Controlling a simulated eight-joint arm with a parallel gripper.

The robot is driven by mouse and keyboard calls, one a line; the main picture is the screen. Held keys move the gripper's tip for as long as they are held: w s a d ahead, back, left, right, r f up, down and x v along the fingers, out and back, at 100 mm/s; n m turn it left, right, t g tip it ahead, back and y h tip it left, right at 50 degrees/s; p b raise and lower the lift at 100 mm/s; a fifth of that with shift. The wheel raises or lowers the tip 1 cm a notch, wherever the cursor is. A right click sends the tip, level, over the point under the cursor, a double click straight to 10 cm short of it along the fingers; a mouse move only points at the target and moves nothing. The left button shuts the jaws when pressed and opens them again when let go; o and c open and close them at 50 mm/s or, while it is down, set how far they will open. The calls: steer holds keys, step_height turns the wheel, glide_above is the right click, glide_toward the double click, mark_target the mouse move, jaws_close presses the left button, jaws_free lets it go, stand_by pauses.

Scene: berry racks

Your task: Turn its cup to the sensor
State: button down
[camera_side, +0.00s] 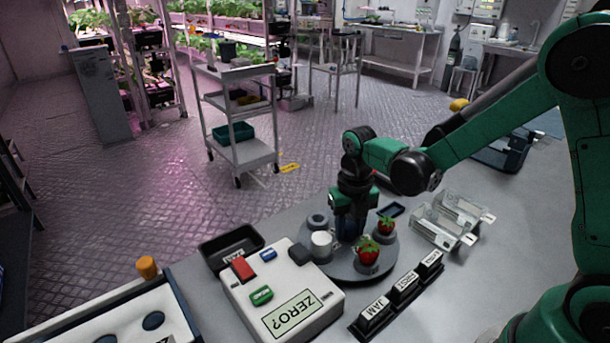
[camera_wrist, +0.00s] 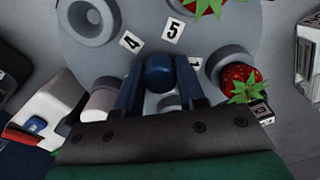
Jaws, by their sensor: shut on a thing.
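The round grey turntable (camera_side: 340,270) stands on the bench and also shows in the wrist view (camera_wrist: 125,62). It carries grey cups and number tags, including 4 (camera_wrist: 130,42) and 5 (camera_wrist: 173,30). One strawberry (camera_side: 368,251) sits in a cup at the front, another (camera_side: 386,225) at the right. An empty cup (camera_side: 318,220) is at the back left. My gripper (camera_side: 347,236) points down over the middle, shut on a blue knob (camera_wrist: 159,74). A white box with a "ZERO?" display (camera_side: 303,313) and a dark block (camera_side: 299,255) adjoins the turntable; which part senses is unclear.
A white cylinder (camera_side: 321,244) stands close left of my gripper. A black tray (camera_side: 230,246) is behind the white box.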

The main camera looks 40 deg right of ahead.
mark_target(350, 225)
steer(key=c, duration=0.5)
jaws_free()
steer(key=shift+r, duration=2.8)
steer(key=shift+r, duration=5.5)
